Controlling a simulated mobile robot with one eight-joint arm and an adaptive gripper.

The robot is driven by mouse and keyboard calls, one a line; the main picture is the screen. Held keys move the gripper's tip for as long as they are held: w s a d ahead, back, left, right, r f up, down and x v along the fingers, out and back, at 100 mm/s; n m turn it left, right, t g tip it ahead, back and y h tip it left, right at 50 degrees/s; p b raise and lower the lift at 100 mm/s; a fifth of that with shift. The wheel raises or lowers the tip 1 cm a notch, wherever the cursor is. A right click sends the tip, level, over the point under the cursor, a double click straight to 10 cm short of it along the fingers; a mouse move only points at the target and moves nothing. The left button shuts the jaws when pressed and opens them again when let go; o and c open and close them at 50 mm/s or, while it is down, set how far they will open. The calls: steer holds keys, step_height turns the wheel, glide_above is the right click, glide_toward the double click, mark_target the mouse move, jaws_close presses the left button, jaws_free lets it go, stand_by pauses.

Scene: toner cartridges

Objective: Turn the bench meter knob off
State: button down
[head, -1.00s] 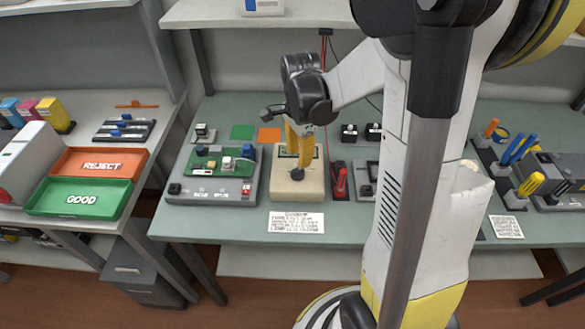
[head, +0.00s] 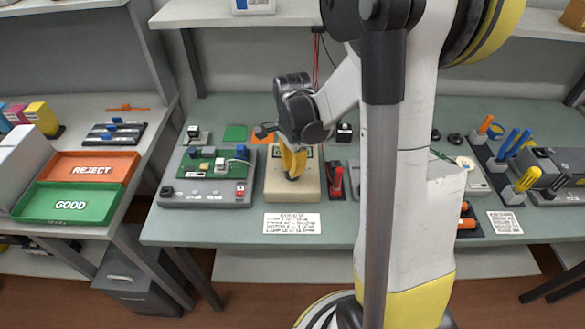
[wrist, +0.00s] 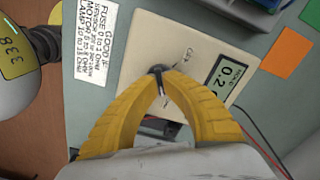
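The bench meter (head: 275,186) is a cream box on the bench, under my gripper in the head view. In the wrist view its cream face (wrist: 195,48) shows a grey display (wrist: 226,76) that seems to read about 0.2. The dark round knob (wrist: 157,69) sits low on this face, between my yellow fingertips. My gripper (wrist: 160,74) has its fingers drawn together at the knob, one on each side, and appears shut on it. The fingers hide part of the knob, and I cannot read its setting. My gripper (head: 292,177) points down at the meter in the head view.
A grey tester with a green board (head: 210,195) stands left of the meter. A printed card (head: 292,223) lies in front. My arm hides bench space to the right.

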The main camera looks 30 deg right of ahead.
steer(key=shift+n, duration=0.3)
steer(key=n, duration=1.2)
steer(key=shift+n, duration=0.3)
steer(key=n, duration=0.5)
steer(key=shift+b, duration=0.3)
steer(key=n, duration=0.5)
steer(key=shift+n, duration=0.5)
steer(key=c, duration=1.5)
jaws_free()
steer(key=shift+c, duration=0.2)
